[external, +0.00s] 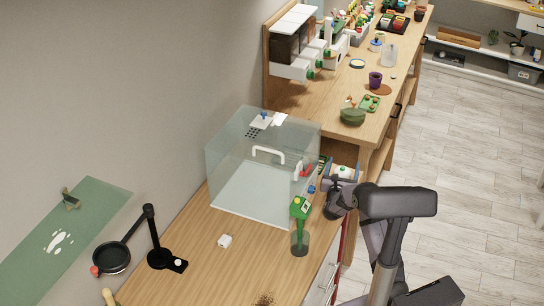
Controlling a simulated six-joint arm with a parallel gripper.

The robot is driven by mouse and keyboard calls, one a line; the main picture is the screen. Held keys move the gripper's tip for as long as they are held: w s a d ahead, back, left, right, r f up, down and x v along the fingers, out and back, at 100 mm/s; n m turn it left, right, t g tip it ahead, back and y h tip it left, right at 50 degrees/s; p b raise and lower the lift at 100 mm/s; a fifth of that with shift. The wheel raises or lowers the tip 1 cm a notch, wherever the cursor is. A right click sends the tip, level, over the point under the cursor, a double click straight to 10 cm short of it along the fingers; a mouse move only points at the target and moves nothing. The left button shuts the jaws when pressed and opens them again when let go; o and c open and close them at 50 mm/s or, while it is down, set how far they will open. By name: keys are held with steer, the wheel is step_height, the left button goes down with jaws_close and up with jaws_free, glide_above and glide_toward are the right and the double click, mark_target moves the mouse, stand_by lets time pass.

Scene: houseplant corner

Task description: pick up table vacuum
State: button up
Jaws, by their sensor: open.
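What looks like the table vacuum (300,228), with a green top, a yellow button and a see-through lower body, stands upright near the right edge of the wooden table (205,265). My gripper (328,183) is to the right of and a little behind the vacuum in the picture. It is open, and its jaws are small and partly hidden by my own wrist. No contact with the vacuum shows.
A clear glass box (240,160) stands close behind the vacuum. A black lamp-like magnifier stand (155,245) and a small white block (225,241) are on the left. Brown crumbs (264,299) lie at the front. Table between them is clear.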

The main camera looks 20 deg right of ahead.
steer(key=c, duration=1.3)
steer(key=shift+o, duration=0.2)
steer(key=shift+r, duration=0.1)
step_height(320, 180, up, 10)
